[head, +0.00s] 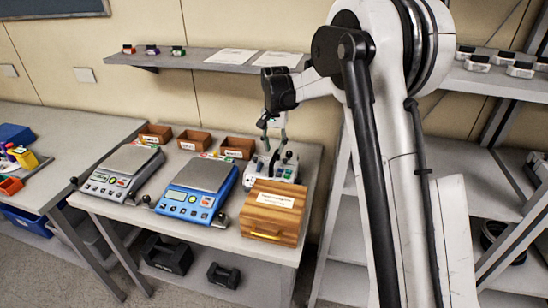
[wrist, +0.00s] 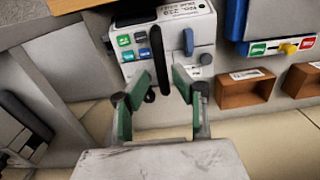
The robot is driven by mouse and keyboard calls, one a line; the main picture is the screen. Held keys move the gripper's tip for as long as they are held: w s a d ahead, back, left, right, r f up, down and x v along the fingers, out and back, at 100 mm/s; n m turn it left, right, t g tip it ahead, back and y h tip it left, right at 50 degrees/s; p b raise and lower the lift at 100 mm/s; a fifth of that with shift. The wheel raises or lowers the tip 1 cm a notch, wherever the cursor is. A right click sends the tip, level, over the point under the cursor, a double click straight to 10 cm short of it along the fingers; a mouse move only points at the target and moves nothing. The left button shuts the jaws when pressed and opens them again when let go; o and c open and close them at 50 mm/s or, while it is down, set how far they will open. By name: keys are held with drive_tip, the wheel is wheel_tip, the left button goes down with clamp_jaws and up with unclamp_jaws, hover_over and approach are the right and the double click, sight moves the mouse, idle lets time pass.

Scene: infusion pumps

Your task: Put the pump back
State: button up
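In the wrist view the pump (wrist: 203,38) shows a label, green, teal and blue buttons and a grey-blue knob. A black bar-shaped handle (wrist: 160,58) stands out from it. My gripper (head: 273,124) is just above the pump in the head view. In the wrist view my gripper (wrist: 152,85) is open, with green-padded fingers on either side of the handle. Gaps show between the handle and both fingers, and nothing is held.
A blue scale (head: 200,186) and a grey scale (head: 124,172) stand left of the pump. A wooden box (head: 272,212) is close in front. Small wooden bins (head: 238,147) line the back. A wall shelf (head: 190,60) hangs above. A grey rack (head: 470,180) stands right.

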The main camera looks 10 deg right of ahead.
wheel_tip(320, 180, up, 6)
drive_tip(key=s+r+n+t, duration=0.1)
drive_tip(key=s+r+t, duration=0.1)
drive_tip(key=s+r, duration=0.6)
drive_tip(key=s+r+n+t, duration=0.1)
drive_tip(key=s+r+n, duration=0.15)
drive_tip(key=s, duration=0.95)
drive_tip(key=s+f+n+t, duration=0.1)
drive_tip(key=s+f+t, duration=0.1)
drive_tip(key=s, duration=0.8)
drive_tip(key=s+d+f+n+t, duration=0.1)
drive_tip(key=s+f, duration=0.1)
drive_tip(key=s, duration=0.8)
drive_tip(key=shift+s+f+t, duration=0.15)
drive_tip(key=shift+f+t, duration=0.15)
drive_tip(key=shift+t, duration=0.1)
drive_tip(key=shift+o, duration=1.3)
drive_tip(key=shift+s+d+f, duration=0.1)
drive_tip(key=shift+s+f, duration=0.05)
drive_tip(key=shift+s, duration=0.05)
drive_tip(key=shift+w, duration=0.15)
